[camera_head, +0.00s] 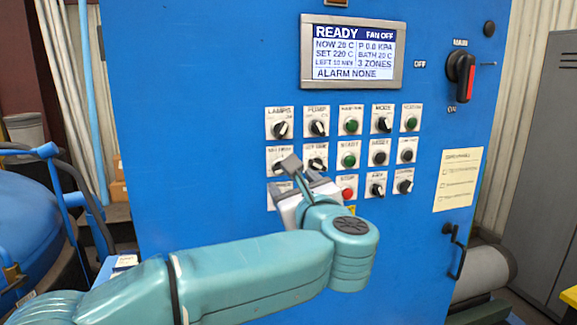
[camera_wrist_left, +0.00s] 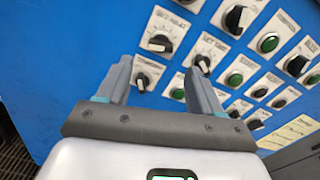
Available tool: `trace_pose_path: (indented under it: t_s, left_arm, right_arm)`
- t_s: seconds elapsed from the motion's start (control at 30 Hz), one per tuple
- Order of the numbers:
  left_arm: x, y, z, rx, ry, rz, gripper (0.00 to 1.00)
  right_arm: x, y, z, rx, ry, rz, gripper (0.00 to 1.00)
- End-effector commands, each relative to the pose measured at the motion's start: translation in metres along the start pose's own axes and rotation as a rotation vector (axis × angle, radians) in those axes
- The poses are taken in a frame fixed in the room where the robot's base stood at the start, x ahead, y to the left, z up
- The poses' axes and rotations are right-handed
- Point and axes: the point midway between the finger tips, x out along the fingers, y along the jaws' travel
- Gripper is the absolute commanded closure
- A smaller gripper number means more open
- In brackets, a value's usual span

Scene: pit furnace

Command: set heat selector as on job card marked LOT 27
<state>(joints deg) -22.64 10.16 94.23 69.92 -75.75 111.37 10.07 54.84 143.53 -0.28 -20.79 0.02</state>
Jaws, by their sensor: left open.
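The blue control panel (camera_head: 200,110) carries several rows of knobs and buttons. My left gripper (camera_head: 301,164) is open in front of the panel's lower-left knobs. In the left wrist view its fingers (camera_wrist_left: 160,80) stand either side of a small black knob (camera_wrist_left: 142,80); I cannot tell whether they touch it. Just above is a black knob with a scale around it (camera_wrist_left: 160,43), in the first column of the second row; it also shows in the head view (camera_head: 278,159). The labels are too blurred to tell surely which knob is the heat selector. No card marked LOT 27 is readable.
A display (camera_head: 350,52) reads READY, SET 220 C. A cream paper sheet (camera_head: 459,180) with blurred lines is on the panel's right. A red-handled main switch (camera_head: 461,77) is at upper right. A blue round vessel (camera_head: 30,235) stands left, a grey locker (camera_head: 545,150) right.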

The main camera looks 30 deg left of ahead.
Motion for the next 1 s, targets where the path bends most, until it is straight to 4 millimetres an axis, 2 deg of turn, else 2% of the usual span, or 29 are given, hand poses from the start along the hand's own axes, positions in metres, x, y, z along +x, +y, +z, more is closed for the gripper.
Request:
trace_pose_path:
  t_s: [0.1,0.3,0.43,0.7,0.87,0.9,1.0]
  left_arm:
    - [0.026,-0.001,0.003,0.003,0.0,0.004,0.34]
    - [0.053,-0.003,0.001,0.001,0.0,-0.001,0.34]
    - [0.06,-0.005,-0.001,0.003,0.001,-0.003,0.34]
    - [0.061,-0.006,-0.002,0.001,0.001,-0.004,0.34]
    - [0.061,-0.005,-0.002,0.002,0.001,-0.003,0.86]
    - [0.061,-0.005,-0.002,0.002,0.001,-0.003,0.9]
    - [0.061,-0.005,-0.003,0.002,0.002,-0.003,0.9]
  right_arm:
    - [-0.013,-0.005,0.0,0.0,0.0,0.0,0.57]
    - [-0.022,-0.008,0.0,0.0,0.0,0.0,0.57]
    - [-0.023,-0.008,0.0,0.0,0.0,0.0,0.57]
    - [-0.023,-0.008,0.0,0.0,0.0,0.0,0.57]
    - [-0.023,-0.008,0.0,0.0,0.0,0.0,0.57]
    - [-0.023,-0.008,0.0,0.0,0.0,0.0,0.57]
    - [-0.023,-0.008,0.0,0.0,0.0,0.0,0.57]
